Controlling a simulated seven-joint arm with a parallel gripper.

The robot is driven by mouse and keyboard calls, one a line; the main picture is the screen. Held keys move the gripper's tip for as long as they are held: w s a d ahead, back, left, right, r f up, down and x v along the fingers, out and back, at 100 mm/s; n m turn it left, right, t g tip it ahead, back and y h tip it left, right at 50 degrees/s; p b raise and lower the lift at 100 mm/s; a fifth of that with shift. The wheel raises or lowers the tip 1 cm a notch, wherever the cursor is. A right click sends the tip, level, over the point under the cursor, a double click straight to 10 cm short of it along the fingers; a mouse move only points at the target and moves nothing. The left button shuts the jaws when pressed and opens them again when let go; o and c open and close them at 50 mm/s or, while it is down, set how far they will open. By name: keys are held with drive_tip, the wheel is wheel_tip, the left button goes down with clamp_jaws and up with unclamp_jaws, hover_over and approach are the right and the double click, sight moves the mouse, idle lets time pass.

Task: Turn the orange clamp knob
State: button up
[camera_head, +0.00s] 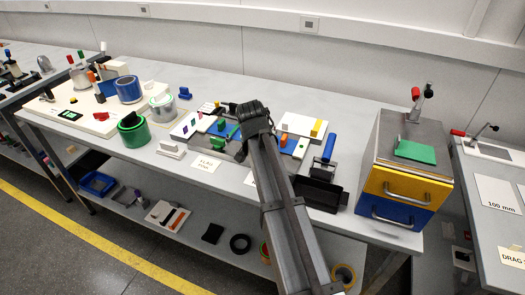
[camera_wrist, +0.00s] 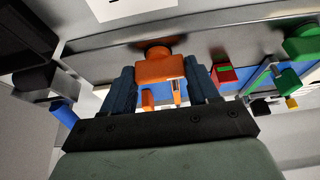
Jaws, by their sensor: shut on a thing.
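The orange clamp knob (camera_wrist: 158,68) is in the upper middle of the wrist view, against the edge of a grey plate (camera_wrist: 100,42). My gripper (camera_wrist: 160,78) has its two dark blue fingers on either side of the knob and is shut on it. Parts of the knob beside the fingers are hidden. A smaller orange piece (camera_wrist: 148,100) shows below the knob, between the fingers. In the head view my arm covers the fingertips and the place where they grip.
In the wrist view a red block with a green face (camera_wrist: 223,73) and a green knob (camera_wrist: 301,45) are right of the fingers. In the head view a black tray (camera_head: 322,194) and a drawer cabinet (camera_head: 405,185) stand right; a green can (camera_head: 134,131) stands left.

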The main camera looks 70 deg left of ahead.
drive_tip(key=shift+c, duration=1.3)
